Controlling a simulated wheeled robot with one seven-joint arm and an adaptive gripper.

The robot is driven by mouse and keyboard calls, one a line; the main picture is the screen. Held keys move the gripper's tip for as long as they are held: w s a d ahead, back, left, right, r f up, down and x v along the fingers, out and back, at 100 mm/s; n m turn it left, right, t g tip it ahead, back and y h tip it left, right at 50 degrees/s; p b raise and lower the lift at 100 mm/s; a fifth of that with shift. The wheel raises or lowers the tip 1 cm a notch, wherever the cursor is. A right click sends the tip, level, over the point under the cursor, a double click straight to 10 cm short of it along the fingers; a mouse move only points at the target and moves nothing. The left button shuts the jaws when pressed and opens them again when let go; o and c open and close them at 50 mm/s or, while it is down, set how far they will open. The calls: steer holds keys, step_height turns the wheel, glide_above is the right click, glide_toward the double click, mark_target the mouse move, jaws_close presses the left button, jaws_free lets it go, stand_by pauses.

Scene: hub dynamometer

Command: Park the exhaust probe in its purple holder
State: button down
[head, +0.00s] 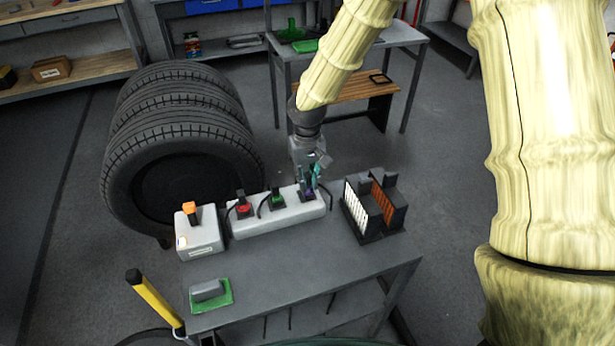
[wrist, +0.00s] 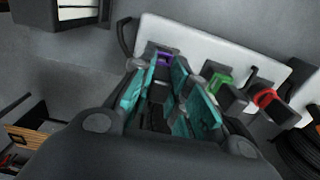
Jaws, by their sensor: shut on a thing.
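My gripper (head: 311,180) is over the right end of a pale grey rack (head: 250,223). In the wrist view its teal fingers (wrist: 164,78) are shut on a dark piece (wrist: 160,94), seemingly the exhaust probe, mostly hidden between them. The purple holder (wrist: 164,57) sits on the rack (wrist: 205,42), just past the fingertips. In the head view the purple holder (head: 308,193) is partly covered by the fingers. I cannot tell whether the probe is seated in the holder or just above it.
Green (head: 277,197) and red (head: 243,206) holders with dark pieces stand left on the rack. A grey box (head: 199,240) with an orange-topped piece is further left. A slotted black stand (head: 374,214) is to the right. Stacked tyres (head: 180,130) stand behind.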

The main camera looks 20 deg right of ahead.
steer(key=shift+f, duration=0.1)
steer(key=c, duration=1.3)
jaws_free()
step_height(320, 180, up, 12)
